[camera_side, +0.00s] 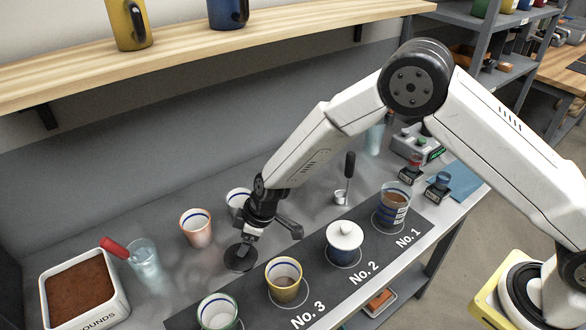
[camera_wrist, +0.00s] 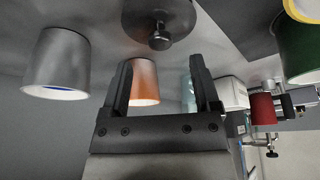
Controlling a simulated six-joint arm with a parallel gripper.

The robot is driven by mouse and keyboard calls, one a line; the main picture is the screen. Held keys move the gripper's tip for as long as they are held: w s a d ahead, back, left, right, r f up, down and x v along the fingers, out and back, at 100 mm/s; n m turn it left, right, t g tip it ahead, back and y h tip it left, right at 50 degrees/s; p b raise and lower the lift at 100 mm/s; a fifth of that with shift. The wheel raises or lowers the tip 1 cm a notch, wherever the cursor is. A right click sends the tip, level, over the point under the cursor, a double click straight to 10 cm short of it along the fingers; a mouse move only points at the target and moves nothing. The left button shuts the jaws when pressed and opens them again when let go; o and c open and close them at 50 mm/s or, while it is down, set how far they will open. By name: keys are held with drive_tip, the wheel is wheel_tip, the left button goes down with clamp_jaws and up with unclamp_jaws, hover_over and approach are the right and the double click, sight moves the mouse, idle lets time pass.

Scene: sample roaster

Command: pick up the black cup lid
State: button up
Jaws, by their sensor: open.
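The black cup lid (camera_side: 238,261) lies flat on the counter, just below my gripper (camera_side: 247,238) in the side view. In the wrist view the lid (camera_wrist: 148,14), with its round knob (camera_wrist: 160,41), is at the top centre, beyond the fingertips. My gripper (camera_wrist: 162,80) is open, with its two fingers spread and nothing between them. The lid is apart from the fingers in the wrist view. In the side view the gripper covers part of the lid, and the gap between them is hard to judge.
A copper cup (camera_side: 196,232) and a grey cup (camera_side: 236,197) stand close by the gripper. A yellow cup (camera_side: 284,281), a green cup (camera_side: 218,314) and a lidded blue cup (camera_side: 345,247) stand on the numbered mat. A glass (camera_side: 146,262) and grounds box (camera_side: 119,300) are left.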

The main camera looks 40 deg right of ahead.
drive_tip(key=shift+x, duration=2.15)
clamp_jaws()
